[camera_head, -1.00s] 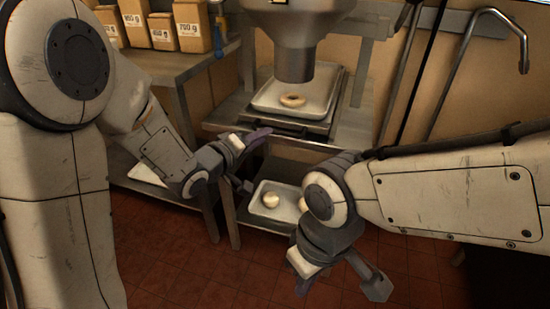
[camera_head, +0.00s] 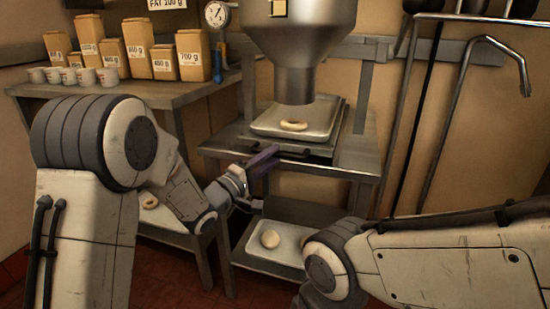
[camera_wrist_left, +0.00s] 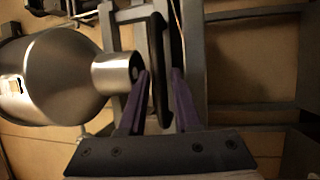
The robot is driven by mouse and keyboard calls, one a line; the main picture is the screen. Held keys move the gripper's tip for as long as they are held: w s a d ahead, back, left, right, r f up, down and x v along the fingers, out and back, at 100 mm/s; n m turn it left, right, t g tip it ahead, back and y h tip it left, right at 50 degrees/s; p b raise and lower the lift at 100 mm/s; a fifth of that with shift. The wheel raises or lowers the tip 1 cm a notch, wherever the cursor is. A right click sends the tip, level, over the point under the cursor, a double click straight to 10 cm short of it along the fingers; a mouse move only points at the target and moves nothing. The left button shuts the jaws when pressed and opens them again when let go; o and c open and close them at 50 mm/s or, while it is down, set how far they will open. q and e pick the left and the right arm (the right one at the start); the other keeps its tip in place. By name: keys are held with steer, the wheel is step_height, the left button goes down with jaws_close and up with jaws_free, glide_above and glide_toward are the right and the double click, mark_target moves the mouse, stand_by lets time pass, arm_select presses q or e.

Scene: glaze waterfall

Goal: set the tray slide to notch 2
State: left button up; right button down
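The tray slide (camera_head: 290,138) is a grey metal platform under the steel hopper, with a dark handle bar (camera_head: 300,154) along its front. A light tray (camera_head: 322,117) with one pale ring (camera_head: 293,125) sits on it. Notch marks cannot be made out. My left gripper (camera_head: 264,160) is at the handle's left end. In the left wrist view its purple fingers (camera_wrist_left: 160,72) are apart, with the dark bar (camera_wrist_left: 157,45) showing in the gap between them. Contact with the bar cannot be told. My right gripper is out of view; only its arm shows.
The steel hopper (camera_head: 297,40) hangs low over the tray. A shelf below holds another tray (camera_head: 262,258) with a pale round piece. At left, a table (camera_head: 150,93) carries several weight-marked boxes and small cups. A bent pipe (camera_head: 470,100) stands at right.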

arm_select(q)
steer(key=shift+x, duration=1.05)
steer(key=shift+c, duration=0.4)
jaws_close()
steer(key=shift+f, duration=0.1)
